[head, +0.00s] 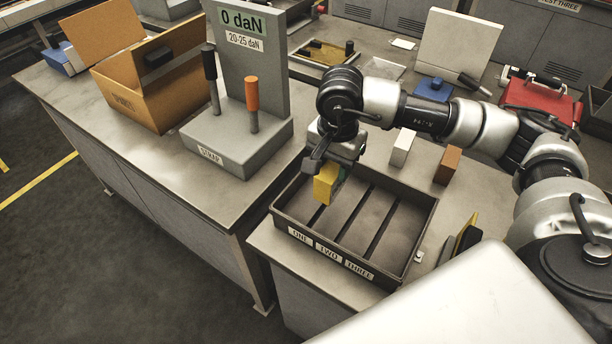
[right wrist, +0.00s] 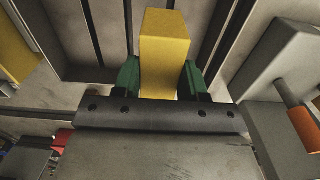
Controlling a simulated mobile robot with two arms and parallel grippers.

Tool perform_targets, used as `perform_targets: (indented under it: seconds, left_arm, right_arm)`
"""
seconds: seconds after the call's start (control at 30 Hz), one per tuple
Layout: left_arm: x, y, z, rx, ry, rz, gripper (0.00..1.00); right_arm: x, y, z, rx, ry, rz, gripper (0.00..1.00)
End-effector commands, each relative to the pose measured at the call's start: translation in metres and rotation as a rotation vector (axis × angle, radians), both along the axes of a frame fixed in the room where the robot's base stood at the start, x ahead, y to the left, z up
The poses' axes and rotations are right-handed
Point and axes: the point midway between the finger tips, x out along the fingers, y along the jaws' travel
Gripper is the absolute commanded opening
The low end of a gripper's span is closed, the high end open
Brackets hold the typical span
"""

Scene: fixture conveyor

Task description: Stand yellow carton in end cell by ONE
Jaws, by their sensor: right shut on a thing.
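My right gripper (head: 333,165) is shut on the yellow carton (head: 327,186) and holds it upright over the left part of the dark tray (head: 424,222). In the right wrist view the yellow carton (right wrist: 166,50) stands between the green fingertips (right wrist: 160,78). The tray has several long cells split by dividers, with labels ONE (head: 300,236), TWO (head: 328,253) and THREE (head: 359,270) on its front edge. The carton is near the ONE side. I cannot tell whether its lower end touches the tray floor. My left gripper is not in view.
A grey strap tester (head: 237,137) with two levers stands left of the tray, close to my right gripper. A white block (head: 402,147) and a brown block (head: 447,165) stand behind the tray. A cardboard box (head: 153,95) is farther left.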

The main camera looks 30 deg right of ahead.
Motion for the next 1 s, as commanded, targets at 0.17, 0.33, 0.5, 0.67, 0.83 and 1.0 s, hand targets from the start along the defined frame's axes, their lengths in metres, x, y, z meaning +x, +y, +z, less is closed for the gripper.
perform_targets:
  seconds: [0.17,0.33,0.5,0.67,0.83,1.0]
  left_arm:
    - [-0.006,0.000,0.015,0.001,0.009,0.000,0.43]
    - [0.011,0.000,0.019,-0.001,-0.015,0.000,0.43]
    - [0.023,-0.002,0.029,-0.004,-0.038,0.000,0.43]
    - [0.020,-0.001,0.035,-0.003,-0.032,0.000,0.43]
    - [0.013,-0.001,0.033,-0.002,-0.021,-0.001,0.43]
    - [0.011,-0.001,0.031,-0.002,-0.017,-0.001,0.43]
  right_arm:
    - [0.025,0.028,-0.019,0.001,0.002,0.002,0.13]
    - [0.038,0.039,-0.032,-0.001,0.001,-0.001,0.13]
    - [0.038,0.040,-0.048,-0.002,0.005,-0.002,0.13]
    - [0.038,0.040,-0.069,0.000,0.002,-0.001,0.13]
    - [0.039,0.040,-0.074,0.000,-0.001,0.000,0.13]
    - [0.039,0.040,-0.075,0.000,-0.001,0.000,0.13]
